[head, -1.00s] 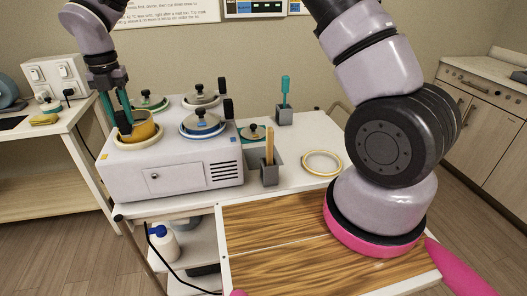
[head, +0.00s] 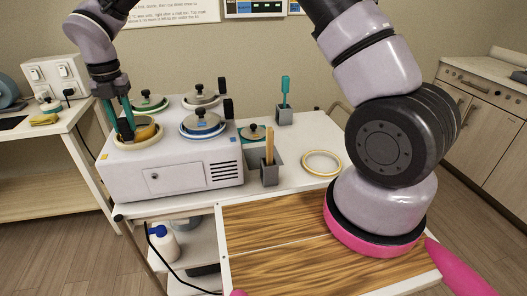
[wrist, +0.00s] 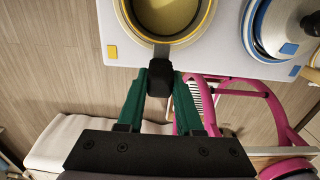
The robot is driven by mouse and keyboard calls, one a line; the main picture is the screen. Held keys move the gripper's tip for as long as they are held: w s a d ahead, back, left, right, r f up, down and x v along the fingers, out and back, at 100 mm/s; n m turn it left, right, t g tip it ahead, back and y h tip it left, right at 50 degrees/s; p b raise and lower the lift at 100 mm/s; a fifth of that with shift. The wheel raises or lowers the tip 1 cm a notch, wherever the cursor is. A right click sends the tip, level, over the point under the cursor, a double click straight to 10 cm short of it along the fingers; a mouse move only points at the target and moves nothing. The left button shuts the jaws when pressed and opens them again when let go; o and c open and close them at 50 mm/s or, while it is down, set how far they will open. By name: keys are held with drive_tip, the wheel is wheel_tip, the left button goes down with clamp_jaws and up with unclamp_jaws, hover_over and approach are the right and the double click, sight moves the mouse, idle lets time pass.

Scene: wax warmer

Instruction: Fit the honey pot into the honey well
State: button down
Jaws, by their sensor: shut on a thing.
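Lidded pots with blue (head: 202,122), green (head: 150,102) and white (head: 200,95) rings fill the other wells. Grey holders with a teal spatula (head: 285,88) and wooden sticks (head: 269,146) stand to the right, near a loose cream ring (head: 322,163). The wooden board (head: 285,240) is clear.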

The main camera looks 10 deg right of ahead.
drive_tip(key=shift+f, duration=0.9)
drive_tip(key=shift+c, duration=2.4)
unclamp_jaws()
drive_tip(key=shift+r, duration=4)
